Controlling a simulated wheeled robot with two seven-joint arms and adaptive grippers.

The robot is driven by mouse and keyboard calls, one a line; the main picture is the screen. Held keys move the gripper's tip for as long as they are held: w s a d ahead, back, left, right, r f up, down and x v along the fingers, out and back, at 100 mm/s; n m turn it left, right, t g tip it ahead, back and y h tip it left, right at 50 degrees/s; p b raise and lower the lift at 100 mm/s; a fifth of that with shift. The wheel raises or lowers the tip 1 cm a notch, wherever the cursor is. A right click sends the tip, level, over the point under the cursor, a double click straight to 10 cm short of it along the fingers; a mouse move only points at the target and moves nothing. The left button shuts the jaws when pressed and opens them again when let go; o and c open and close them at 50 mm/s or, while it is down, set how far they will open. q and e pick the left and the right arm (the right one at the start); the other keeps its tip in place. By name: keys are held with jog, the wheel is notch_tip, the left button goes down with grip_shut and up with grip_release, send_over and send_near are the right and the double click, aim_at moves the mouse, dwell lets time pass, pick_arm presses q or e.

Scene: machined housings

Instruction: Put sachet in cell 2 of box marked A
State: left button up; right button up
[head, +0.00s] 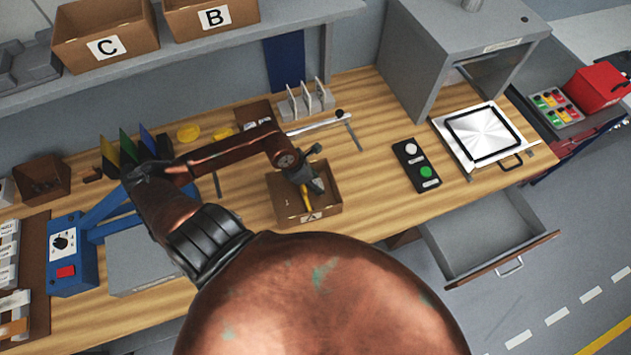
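The small brown cardboard box marked A (284,208) stands on the wooden bench near the middle of the head view, its label on the near wall. My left gripper (317,185) points down over the box, with its tips at or inside the opening. A thin yellow piece (306,199) shows in the box beside the gripper. I cannot tell whether it is the sachet. The gripper and arm hide much of the inside, so the cells cannot be made out. Whether the fingers are open or shut is unclear. My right gripper is out of view.
Boxes C (105,47) and B (212,18) stand on the shelf. A white-and-green button panel (416,165) lies right of box A. A metal rack (307,101) stands behind it. A drawer (487,235) is open at the bench front. Yellow pieces (188,133) lie behind my arm.

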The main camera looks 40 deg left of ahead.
pick_arm(q)
jog(key=v, duration=1.2)
jog(key=shift+r, duration=0.15)
jog(key=shift+s, duration=0.1)
